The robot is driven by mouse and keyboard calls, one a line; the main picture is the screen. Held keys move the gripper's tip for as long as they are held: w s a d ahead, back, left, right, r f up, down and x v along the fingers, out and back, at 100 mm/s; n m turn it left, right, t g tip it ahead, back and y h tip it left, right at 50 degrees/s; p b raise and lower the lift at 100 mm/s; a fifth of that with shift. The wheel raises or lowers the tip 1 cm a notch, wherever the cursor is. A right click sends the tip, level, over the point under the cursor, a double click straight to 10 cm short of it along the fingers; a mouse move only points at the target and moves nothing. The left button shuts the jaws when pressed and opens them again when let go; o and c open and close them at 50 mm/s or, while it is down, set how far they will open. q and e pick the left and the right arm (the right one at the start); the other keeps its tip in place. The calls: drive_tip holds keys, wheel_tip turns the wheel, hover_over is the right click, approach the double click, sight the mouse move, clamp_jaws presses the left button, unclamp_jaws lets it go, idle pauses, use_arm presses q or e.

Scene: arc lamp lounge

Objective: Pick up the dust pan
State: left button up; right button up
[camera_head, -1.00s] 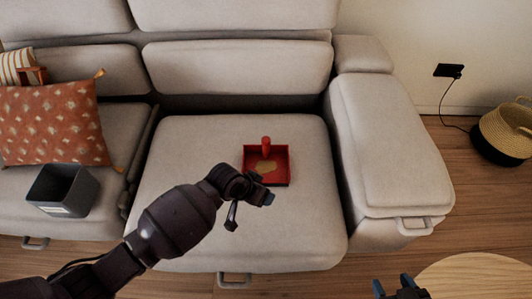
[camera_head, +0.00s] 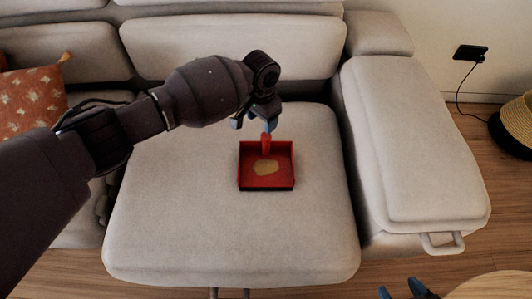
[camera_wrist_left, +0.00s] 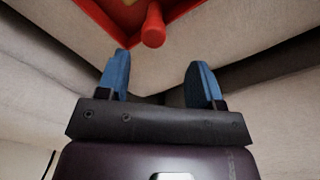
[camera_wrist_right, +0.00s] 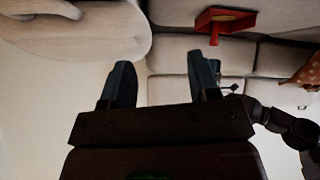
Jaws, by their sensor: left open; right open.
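The red dust pan (camera_head: 283,182) lies on the sofa seat cushion, with a tan patch inside it. Its red handle (camera_head: 266,143) points to the sofa's back. My left gripper (camera_head: 254,125) is open and empty, just behind and above the handle. In the left wrist view the handle end (camera_wrist_left: 153,28) lies just beyond the spread blue fingers (camera_wrist_left: 160,80), with the pan (camera_wrist_left: 98,18) partly cut off. My right gripper (camera_head: 403,290) is open and empty at the bottom edge. The right wrist view shows its spread fingers (camera_wrist_right: 160,85) and the distant dust pan (camera_wrist_right: 232,20).
The sofa seat (camera_head: 190,240) around the pan is clear. The backrest (camera_head: 320,58) stands behind my left gripper, and the armrest (camera_head: 410,150) rises at right. An orange cushion (camera_head: 30,105) is at left. A round wooden top (camera_head: 495,287) sits at lower right, near a basket (camera_head: 520,118).

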sight(266, 141)
use_arm(q)
wheel_tip(266, 141, down, 5)
drive_tip(key=shift+f+b, duration=0.2)
drive_tip(key=shift+b, duration=0.75)
drive_tip(key=shift+f, duration=0.25)
drive_tip(key=f+b, duration=0.1)
drive_tip(key=f, duration=0.1)
drive_tip(key=d+f+b, duration=0.1)
drive_tip(key=f, duration=0.1)
drive_tip(key=shift+s, duration=0.15)
drive_tip(key=shift+f+b, duration=0.4)
drive_tip(key=shift+f, duration=0.1)
drive_tip(key=shift+r, duration=0.1)
use_arm(e)
drive_tip(key=shift+d+f+t, duration=0.1)
drive_tip(key=shift+f+t, duration=0.35)
drive_tip(key=shift+t, duration=0.25)
use_arm(q)
clamp_jaws()
